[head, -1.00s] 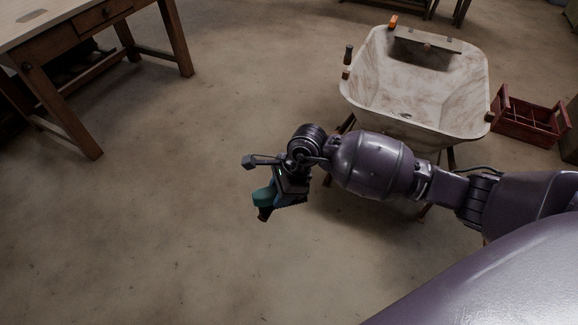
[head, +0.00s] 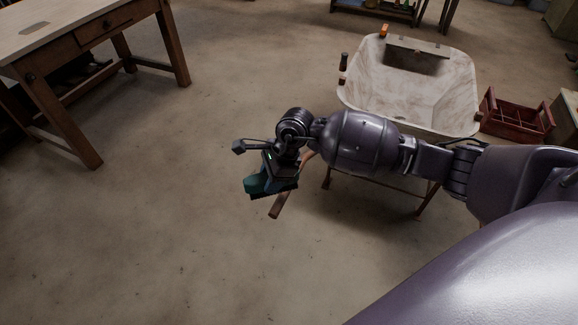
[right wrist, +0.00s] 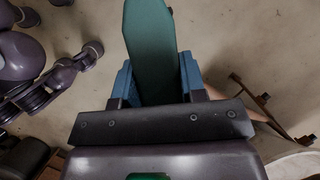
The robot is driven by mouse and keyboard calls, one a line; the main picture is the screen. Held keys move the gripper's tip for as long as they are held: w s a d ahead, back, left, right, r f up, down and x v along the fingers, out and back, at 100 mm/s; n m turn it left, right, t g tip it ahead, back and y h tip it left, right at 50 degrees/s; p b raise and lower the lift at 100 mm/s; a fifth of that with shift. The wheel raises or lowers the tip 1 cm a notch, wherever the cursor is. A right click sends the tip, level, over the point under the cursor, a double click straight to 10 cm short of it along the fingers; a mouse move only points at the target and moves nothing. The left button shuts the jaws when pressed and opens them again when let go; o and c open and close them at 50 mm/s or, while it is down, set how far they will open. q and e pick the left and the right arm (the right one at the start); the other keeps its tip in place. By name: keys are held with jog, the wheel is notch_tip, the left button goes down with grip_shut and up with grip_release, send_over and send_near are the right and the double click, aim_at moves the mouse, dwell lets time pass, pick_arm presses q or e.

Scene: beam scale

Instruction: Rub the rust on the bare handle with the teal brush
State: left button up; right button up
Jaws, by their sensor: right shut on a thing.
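My right gripper (head: 275,181) is shut on the teal brush (head: 258,186). In the right wrist view the brush (right wrist: 151,45) is a long teal body between the blue fingers (right wrist: 160,82). Its bristles are mostly hidden; a dark underside shows in the head view. A brown handle (head: 278,206) of the wheelbarrow shows just below and right of the gripper, partly covered by my arm. I cannot make out rust on it or whether the brush touches it. A brown bar also shows at the right in the right wrist view (right wrist: 255,115). My left gripper is out of view.
The pale, stained wheelbarrow (head: 400,95) stands behind my right arm. A dark-gripped tool (head: 344,62) and an orange item (head: 383,31) are at its rim. A red crate (head: 515,118) is right of it, a wooden workbench (head: 75,40) at upper left. The floor at left is clear.

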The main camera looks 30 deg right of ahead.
notch_tip(320, 180, up, 2)
jog(key=shift+w+r+p, duration=0.1)
jog(key=shift+p, duration=0.2)
jog(key=shift+r+p, duration=0.35)
jog(key=shift+r, duration=0.6)
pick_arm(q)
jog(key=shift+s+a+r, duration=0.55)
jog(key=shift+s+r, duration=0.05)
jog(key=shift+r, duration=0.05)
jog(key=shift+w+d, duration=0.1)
pick_arm(e)
jog(key=shift+f, duration=0.15)
